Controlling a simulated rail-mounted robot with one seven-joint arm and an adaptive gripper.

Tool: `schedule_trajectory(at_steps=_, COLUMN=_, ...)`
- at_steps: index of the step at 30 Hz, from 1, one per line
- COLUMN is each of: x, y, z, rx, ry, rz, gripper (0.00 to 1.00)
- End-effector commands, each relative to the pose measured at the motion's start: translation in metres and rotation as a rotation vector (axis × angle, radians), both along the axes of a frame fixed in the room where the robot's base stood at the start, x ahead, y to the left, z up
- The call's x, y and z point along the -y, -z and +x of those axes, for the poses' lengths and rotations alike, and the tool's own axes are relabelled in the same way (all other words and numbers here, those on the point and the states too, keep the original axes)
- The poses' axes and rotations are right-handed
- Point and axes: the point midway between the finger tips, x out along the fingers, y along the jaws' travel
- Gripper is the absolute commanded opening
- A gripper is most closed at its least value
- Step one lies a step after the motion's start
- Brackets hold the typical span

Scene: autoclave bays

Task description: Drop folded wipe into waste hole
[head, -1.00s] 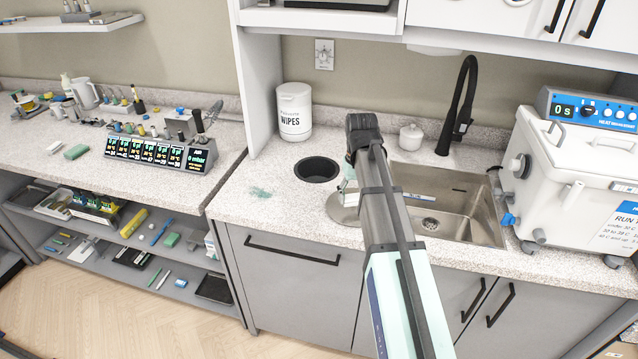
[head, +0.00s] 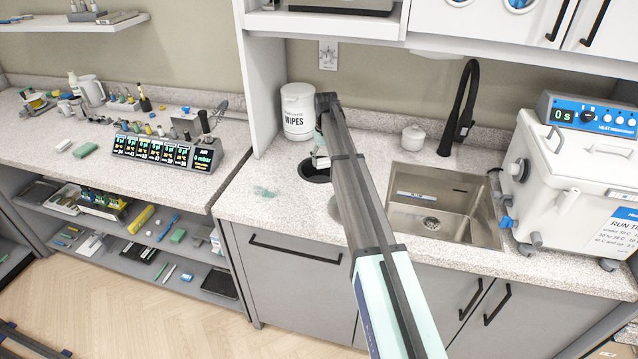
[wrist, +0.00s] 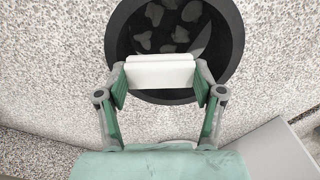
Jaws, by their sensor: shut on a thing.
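The waste hole (head: 312,175) is a round black-rimmed opening in the speckled counter, left of the sink. It also shows in the wrist view (wrist: 225,75), with several pale pieces inside. My gripper (wrist: 160,78) is shut on the white folded wipe (wrist: 160,70). In the wrist view the wipe overlaps the near part of the hole. In the head view my gripper (head: 321,146) is above the hole, and my arm hides part of the hole's right side. The wipe is hard to make out there.
A white wipes tub (head: 298,110) stands behind the hole. The sink (head: 440,205), black faucet (head: 459,110) and a white autoclave (head: 570,175) are to the right.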

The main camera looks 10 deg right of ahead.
Motion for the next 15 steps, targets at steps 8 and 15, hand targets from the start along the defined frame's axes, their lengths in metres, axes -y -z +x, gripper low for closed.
schedule_trajectory(at_steps=8, x=0.000, y=0.012, z=0.005, rx=0.000, ry=-0.004, rz=0.000, gripper=0.56)
schedule_trajectory(at_steps=15, x=0.000, y=0.037, z=0.005, rx=-0.001, ry=-0.003, rz=0.000, gripper=0.56)
